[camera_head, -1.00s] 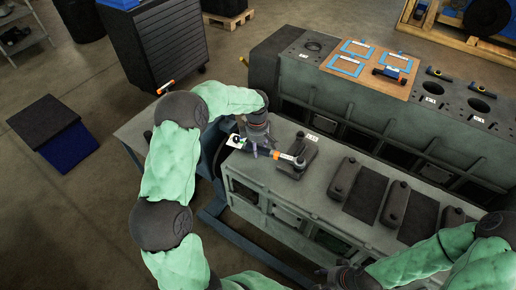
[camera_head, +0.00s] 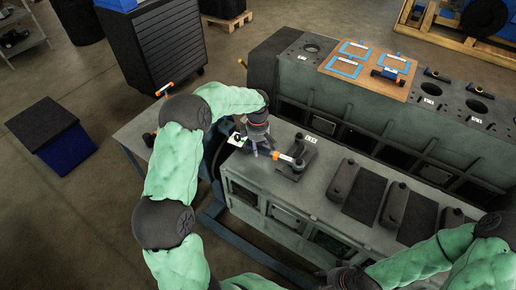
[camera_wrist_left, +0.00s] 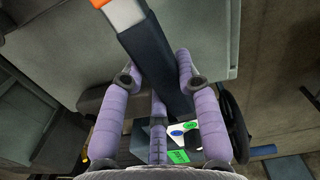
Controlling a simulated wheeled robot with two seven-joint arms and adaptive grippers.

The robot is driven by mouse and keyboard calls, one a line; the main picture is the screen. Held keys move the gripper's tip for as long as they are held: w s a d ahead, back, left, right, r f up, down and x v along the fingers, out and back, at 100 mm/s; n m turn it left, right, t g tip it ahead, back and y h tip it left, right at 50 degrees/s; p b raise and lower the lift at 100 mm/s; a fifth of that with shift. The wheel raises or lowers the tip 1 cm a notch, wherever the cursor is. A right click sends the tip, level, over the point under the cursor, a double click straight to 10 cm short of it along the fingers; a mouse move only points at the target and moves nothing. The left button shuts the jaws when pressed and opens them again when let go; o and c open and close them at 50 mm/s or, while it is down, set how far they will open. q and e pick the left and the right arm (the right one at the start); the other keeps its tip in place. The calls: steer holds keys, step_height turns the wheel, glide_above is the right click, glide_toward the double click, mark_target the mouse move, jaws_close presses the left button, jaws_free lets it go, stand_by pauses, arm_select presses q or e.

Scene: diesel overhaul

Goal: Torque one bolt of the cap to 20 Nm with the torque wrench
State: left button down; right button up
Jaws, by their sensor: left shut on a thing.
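My left gripper (camera_head: 264,149) is shut on the torque wrench (camera_head: 286,158), near the left end of the long grey bench. In the left wrist view, the fingers (camera_wrist_left: 162,100) close around the wrench's dark handle (camera_wrist_left: 158,62); an orange band and pale shaft show beyond it. In the head view the wrench's far end lies over the dark cap (camera_head: 306,150). I cannot tell whether it sits on a bolt; the bolts are too small to make out. My right gripper (camera_head: 340,280) is at the bottom edge, partly cut off, its fingers unclear.
Several dark caps (camera_head: 393,205) and dark mats (camera_head: 365,195) lie along the bench (camera_head: 262,176). Behind stands the engine block (camera_head: 350,110) with a brown board (camera_head: 372,68) of blue frames. A printed card (camera_wrist_left: 180,130) lies under my left fingers. A tool cabinet (camera_head: 160,45) stands back left.

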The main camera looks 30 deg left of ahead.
arm_select(q)
steer(key=shift+w+a+r, duration=0.35)
steer(key=shift+w, duration=0.1)
steer(key=shift+s+f, duration=0.1)
steer(key=shift+s, duration=0.5)
steer(key=shift+s+r+p, duration=0.15)
steer(key=shift+r+p, duration=0.35)
steer(key=shift+r, duration=0.4)
steer(key=shift+d+r+p, duration=0.15)
steer(key=shift+r+p, duration=0.25)
steer(key=shift+r, duration=0.3)
